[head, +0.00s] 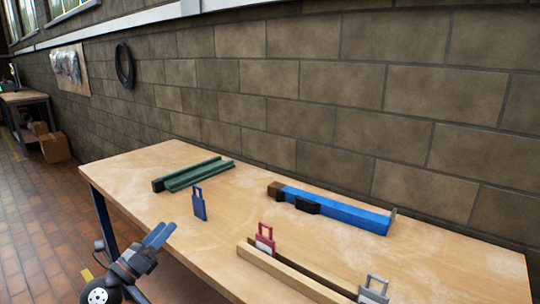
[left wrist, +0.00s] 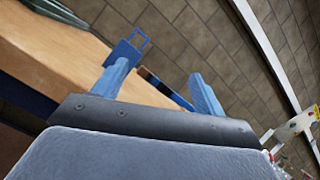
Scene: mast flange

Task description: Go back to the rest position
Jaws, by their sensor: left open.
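My left gripper (head: 157,236) is beside the near left edge of the wooden table (head: 140,168) in the head view, with its blue fingers pointing up and to the right. In the left wrist view the fingers (left wrist: 160,86) are spread apart with nothing between them. A blue tag with a loop handle (head: 199,207) stands upright on the table, apart from the gripper. It also shows beyond the left finger in the left wrist view (left wrist: 124,53). My right gripper is in neither view.
A green channel (head: 200,176) and a blue bar (head: 345,213) with dark blocks lie on the table. A red tag (head: 265,242) and a grey tag (head: 374,289) stand at a wooden rail (head: 285,272) near the front. A block wall (head: 300,110) rises behind.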

